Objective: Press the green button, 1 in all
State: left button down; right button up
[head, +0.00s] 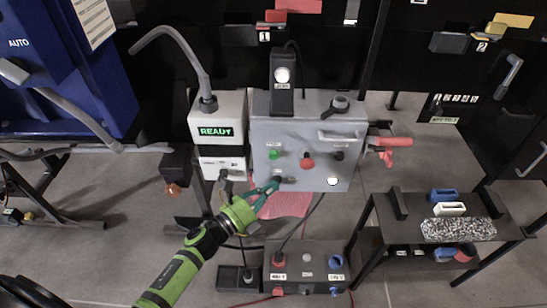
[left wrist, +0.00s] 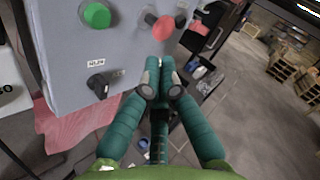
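The green button (head: 275,154) is on the front of a grey control box, on the left of its panel. It shows large at the upper left in the left wrist view (left wrist: 97,15). A red mushroom button (head: 307,162) sits to its right, and a black rotary knob (left wrist: 98,86) sits below it. My left gripper (head: 273,184) is just below the green button, near the panel's lower edge and apart from the button. In the left wrist view its fingertips (left wrist: 158,78) are together with nothing seen between them. My right gripper is in neither view.
The grey control box (head: 342,172) has a handle and a red-handled lever on its right. A white unit with a READY screen (head: 215,132) stands to its left. A lower box (head: 306,258) with red and blue knobs lies below. A black shelf (head: 380,215) stands at right.

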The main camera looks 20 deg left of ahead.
aim_at(278, 157)
pick_arm(q)
jog(key=w+a+b, duration=0.2)
jog(key=w, duration=0.5)
jog(key=shift+s, duration=0.1)
jog(key=shift+b, duration=0.3)
dwell(1.1)
jog(key=shift+w+a, duration=0.1)
jog(key=shift+w, duration=0.35)
jog(key=shift+w+a+b, duration=0.15)
jog(key=shift+w+b, duration=0.3)
jog(key=shift+b, duration=0.1)
dwell(0.4)
dwell(0.3)
jog(key=shift+s+d+p, duration=0.25)
jog(key=shift+s+p, duration=0.1)
jog(key=shift+s, duration=0.5)
